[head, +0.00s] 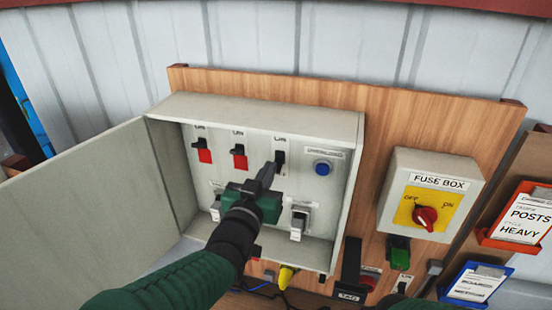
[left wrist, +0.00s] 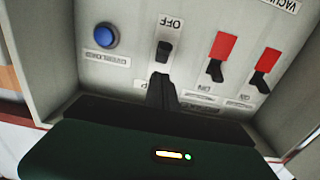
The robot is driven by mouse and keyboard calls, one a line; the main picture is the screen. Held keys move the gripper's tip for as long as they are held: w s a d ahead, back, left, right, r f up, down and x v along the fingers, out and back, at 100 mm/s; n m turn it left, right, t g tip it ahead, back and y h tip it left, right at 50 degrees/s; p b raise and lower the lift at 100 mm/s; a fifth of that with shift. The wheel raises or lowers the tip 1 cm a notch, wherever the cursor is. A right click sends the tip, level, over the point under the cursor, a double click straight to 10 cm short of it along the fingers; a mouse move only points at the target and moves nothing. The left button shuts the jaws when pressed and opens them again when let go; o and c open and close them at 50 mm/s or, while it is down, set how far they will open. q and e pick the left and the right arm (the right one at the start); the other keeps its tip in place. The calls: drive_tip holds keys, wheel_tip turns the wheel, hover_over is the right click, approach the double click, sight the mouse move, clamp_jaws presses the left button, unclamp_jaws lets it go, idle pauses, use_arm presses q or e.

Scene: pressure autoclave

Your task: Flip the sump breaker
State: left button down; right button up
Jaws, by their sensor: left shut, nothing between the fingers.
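The open grey breaker box (head: 352,125) hangs on a wooden board. Its top row has two breakers showing red, the left one (head: 204,152) and the middle one (head: 239,158). A third, black breaker (head: 280,158) shows no red. In the left wrist view this black breaker (left wrist: 165,50) stands by an OFF label. A label beside it is mostly covered by my fingers; only a final "P" shows. My left gripper (head: 267,172) is shut and empty, its fingertips just below the black breaker. In the left wrist view the fingertips (left wrist: 161,80) appear close to it; contact is unclear.
A blue overload button (head: 322,168) is right of the black breaker. The box door (head: 85,195) stands open left. A fuse box (head: 436,166) with a red knob is at right.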

use_arm(q)
drive_tip(key=p+v, duration=0.1)
drive_tip(key=v, duration=0.3)
drive_tip(key=shift+s+a, duration=0.2)
drive_tip(key=shift+s, duration=0.15)
drive_tip(key=s+a+f+g+y+b, duration=0.1)
drive_tip(key=a+f+g+b, duration=0.15)
drive_tip(key=f, duration=0.55)
drive_tip(key=s+a+f+n+g+y+b, duration=0.1)
drive_tip(key=s+a+f+g+b, duration=0.15)
drive_tip(key=f, duration=0.65)
drive_tip(key=a+f+g+y+b, duration=0.15)
drive_tip(key=a+f+b, duration=0.25)
drive_tip(key=f, duration=0.4)
drive_tip(key=s+a+f+n+g+y+b, duration=0.1)
drive_tip(key=s+a+f+g+b, duration=0.2)
drive_tip(key=s+f, duration=0.5)
drive_tip(key=s+a+f+n+g+y+b, duration=0.1)
drive_tip(key=s+a+f+g+b, duration=0.2)
drive_tip(key=s+a+f+g, duration=0.2)
drive_tip(key=s+a+f, duration=0.1)
drive_tip(key=s+f, duration=0.2)
drive_tip(key=f, duration=0.2)
drive_tip(key=shift+f+n, duration=0.3)
drive_tip(key=shift+f, duration=0.1)
